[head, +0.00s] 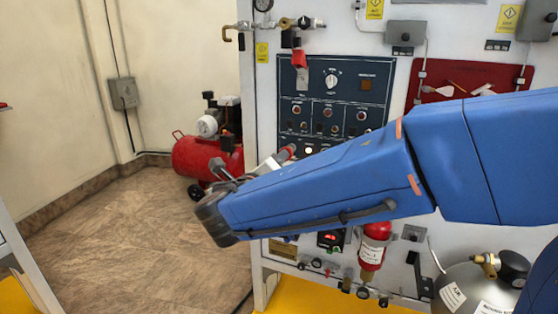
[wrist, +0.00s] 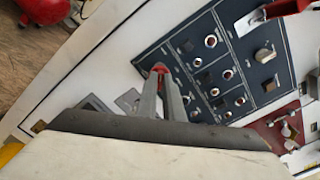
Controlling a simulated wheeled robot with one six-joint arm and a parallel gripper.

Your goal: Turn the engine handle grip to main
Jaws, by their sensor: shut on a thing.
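My gripper (wrist: 163,82) reaches up from the bottom of the wrist view, its two grey fingers close together at the tips. They are shut on a small red grip (wrist: 160,68), which I take to be the engine handle grip; only its red end shows. In the head view my gripper (head: 273,163) is partly hidden behind my blue arm, and the red grip (head: 288,151) shows at its tip, by the lower left of the dark control panel (head: 345,80). The handle's base and any main marking cannot be made out.
The dark panel carries several knobs and switches, with a red-tagged handle (head: 299,60) at its upper left. A red extinguisher (head: 373,246) and a gas cylinder (head: 470,290) stand below my arm. A red compressor (head: 208,155) sits on the floor at left, where floor is open.

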